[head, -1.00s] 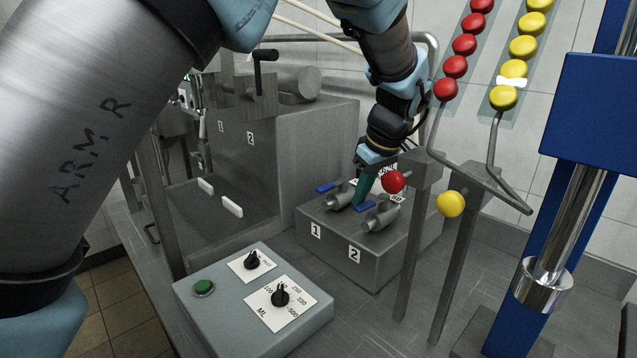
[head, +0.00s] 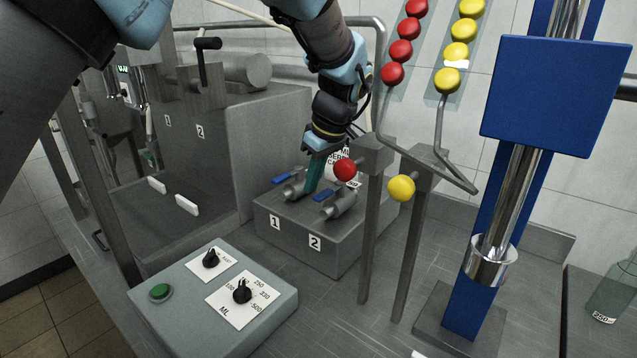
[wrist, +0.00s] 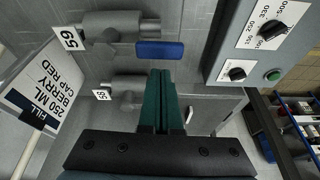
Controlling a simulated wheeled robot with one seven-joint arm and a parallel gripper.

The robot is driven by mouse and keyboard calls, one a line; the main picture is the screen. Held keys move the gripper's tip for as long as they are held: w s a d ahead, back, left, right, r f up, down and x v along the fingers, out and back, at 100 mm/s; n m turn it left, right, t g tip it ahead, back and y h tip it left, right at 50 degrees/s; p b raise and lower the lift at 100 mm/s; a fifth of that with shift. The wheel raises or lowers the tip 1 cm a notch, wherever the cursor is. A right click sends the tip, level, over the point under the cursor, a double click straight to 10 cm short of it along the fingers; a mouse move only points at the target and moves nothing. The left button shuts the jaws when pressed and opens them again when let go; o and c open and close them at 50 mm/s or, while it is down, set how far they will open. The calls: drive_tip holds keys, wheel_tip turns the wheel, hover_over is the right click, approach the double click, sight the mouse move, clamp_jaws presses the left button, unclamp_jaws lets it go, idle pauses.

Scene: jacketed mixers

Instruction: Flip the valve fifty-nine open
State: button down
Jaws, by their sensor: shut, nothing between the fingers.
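Valve fifty-nine (wrist: 115,25) has a 59 label at its left end in the wrist view. Its flat blue handle (wrist: 160,50) lies beside the body, roughly parallel to it. It appears to be the right valve (head: 343,206) on the grey block in the head view, with its blue handle (head: 324,195) to its left. My gripper (wrist: 162,73) is shut and empty, its green fingertips just below that handle in the wrist view; I cannot tell if they touch. In the head view my gripper (head: 309,189) stands between the two valves.
A second valve (wrist: 122,88) sits beside it, its handle hidden by my fingers in the wrist view; its blue handle (head: 284,178) shows in the head view. Posts with red (head: 344,170) and yellow balls (head: 401,188) stand close right. A control box (head: 213,306) stands in front.

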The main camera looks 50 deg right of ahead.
drive_tip(key=shift+w, duration=1.05)
drive_tip(key=b+v, duration=0.2)
drive_tip(key=v, duration=0.8)
drive_tip(key=shift+w+d+b, duration=0.15)
drive_tip(key=shift+w+b, duration=0.1)
drive_tip(key=shift+b, duration=0.15)
drive_tip(key=shift+w, duration=0.1)
